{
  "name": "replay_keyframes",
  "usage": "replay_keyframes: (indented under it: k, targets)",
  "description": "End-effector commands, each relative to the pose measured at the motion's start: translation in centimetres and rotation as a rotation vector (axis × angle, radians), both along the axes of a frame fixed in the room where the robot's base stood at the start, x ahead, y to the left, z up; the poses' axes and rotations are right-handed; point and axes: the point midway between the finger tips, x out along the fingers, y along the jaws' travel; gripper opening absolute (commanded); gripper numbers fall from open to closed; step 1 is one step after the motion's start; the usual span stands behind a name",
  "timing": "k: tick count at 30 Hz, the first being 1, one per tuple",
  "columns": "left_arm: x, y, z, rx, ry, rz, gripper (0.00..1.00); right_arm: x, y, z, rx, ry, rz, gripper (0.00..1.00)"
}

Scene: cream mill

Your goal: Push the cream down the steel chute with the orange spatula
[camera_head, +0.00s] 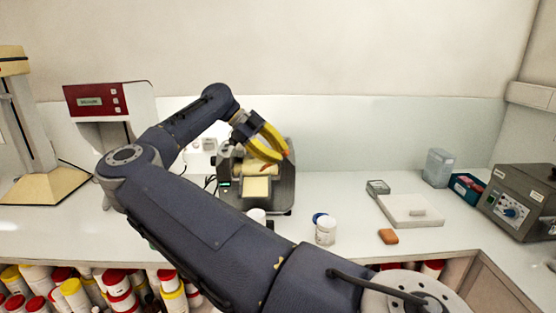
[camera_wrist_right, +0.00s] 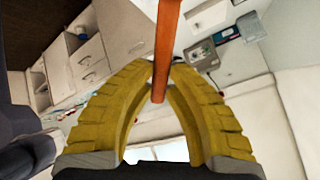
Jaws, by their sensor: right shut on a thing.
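My right gripper (camera_head: 281,155) has yellow fingers and is above the dark grey mill (camera_head: 284,190) near the back of the bench. In the right wrist view the fingers (camera_wrist_right: 163,72) are shut on the orange spatula (camera_wrist_right: 167,38), whose handle runs up out of the picture. In the head view only small orange bits show at the fingers. A pale yellow sloping surface (camera_head: 257,187) shows at the mill's front; I cannot tell whether it is cream on the steel chute. A white cup (camera_head: 257,215) stands below it, partly hidden by my right arm. My left gripper is not in view.
A white jar (camera_head: 325,232) with a blue lid (camera_head: 319,217) beside it stands right of the mill. An orange-brown block (camera_head: 388,236) and a white slab (camera_head: 411,211) lie farther right. A red-and-white device (camera_head: 110,105) stands left. The bench between mill and slab is mostly clear.

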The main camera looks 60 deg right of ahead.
Motion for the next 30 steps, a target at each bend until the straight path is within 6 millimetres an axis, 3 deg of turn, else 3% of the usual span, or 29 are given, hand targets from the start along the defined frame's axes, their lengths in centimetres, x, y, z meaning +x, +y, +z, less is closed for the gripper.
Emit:
replay_keyframes:
  k: [14, 30]
  targets:
    - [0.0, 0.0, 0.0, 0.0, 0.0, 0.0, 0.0, -0.1, 0.2, 0.5, 0.0, -0.001, 0.0, 0.0]
    - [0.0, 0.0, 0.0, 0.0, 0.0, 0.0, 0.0, -0.8, 1.1, 2.9, 0.0, 0.0, 0.0, 0.0]
